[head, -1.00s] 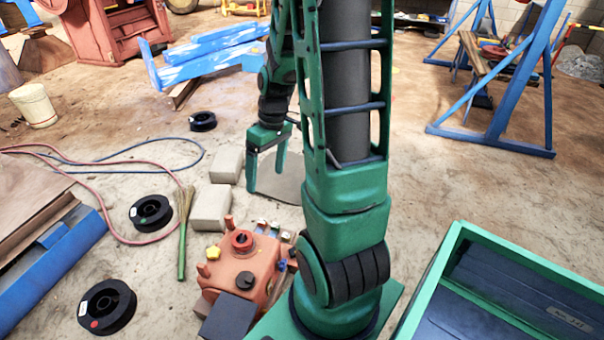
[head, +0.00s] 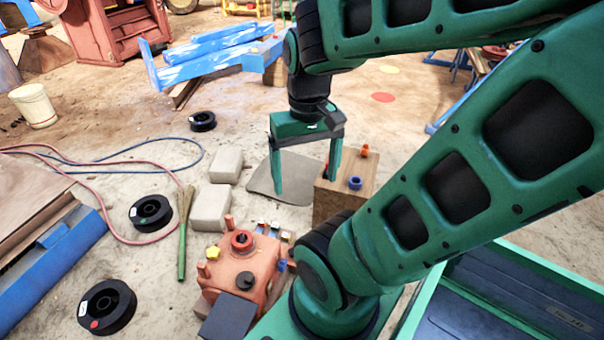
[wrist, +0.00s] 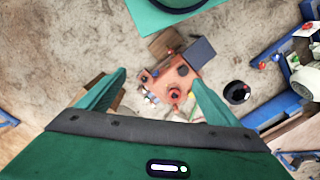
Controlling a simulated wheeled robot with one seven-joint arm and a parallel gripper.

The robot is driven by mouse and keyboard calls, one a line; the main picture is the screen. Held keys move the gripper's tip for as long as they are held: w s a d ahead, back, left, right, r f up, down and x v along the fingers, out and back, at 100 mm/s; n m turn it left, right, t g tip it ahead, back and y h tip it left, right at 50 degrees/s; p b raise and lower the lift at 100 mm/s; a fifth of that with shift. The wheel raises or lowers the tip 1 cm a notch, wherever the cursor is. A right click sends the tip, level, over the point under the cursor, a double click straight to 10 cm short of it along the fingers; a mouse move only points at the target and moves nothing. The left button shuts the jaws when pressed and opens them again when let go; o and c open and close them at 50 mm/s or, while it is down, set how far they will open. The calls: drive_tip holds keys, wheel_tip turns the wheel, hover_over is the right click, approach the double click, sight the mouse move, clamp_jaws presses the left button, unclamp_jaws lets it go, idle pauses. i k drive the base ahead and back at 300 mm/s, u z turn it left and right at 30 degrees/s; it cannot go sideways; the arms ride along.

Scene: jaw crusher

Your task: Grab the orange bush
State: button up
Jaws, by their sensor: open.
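A small orange bush (head: 365,150) stands on top of a wooden block (head: 346,200), toward its back edge, in the head view. A small blue ring-shaped part (head: 355,183) sits nearer the front of the same block. My gripper (head: 306,183) points down with its fingers spread and nothing between them. It appears left of the orange bush, with its right finger overlapping the block's left side in the picture. In the wrist view my gripper (wrist: 157,78) also shows open. I cannot make out the orange bush there.
A red-orange housing (head: 240,268) with small parts on and around it stands in front. Two pale blocks (head: 210,208), black spools (head: 151,213) and a brush (head: 184,230) lie to the left. A green-rimmed bin (head: 420,300) is at lower right. A flat grey plate (head: 262,182) lies below the gripper.

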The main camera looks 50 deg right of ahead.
sight(364, 150)
drive_tip(key=z, duration=0.05)
drive_tip(key=k, duration=0.5)
drive_tip(key=z, duration=2.25)
drive_tip(key=k, duration=0.85)
drive_tip(key=u, duration=0.45)
drive_tip(key=i, duration=0.85)
